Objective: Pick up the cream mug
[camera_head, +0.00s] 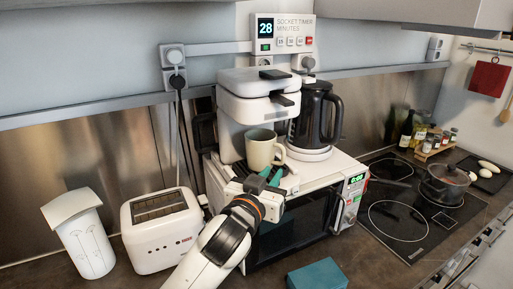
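The cream mug (262,148) stands upright on top of the white microwave (330,172), with its handle to the right. It is in front of the white coffee machine. My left gripper (270,175) is just in front of and below the mug, over the microwave's top front edge. Its two green-tipped fingers look apart, with nothing seen between them. I cannot tell whether the fingertips touch the mug's base. My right gripper is not in view.
A white coffee machine (245,92) and a dark kettle (316,113) stand close behind the mug. A teal box (318,275) lies in front. A hob with a pot (445,183) is right.

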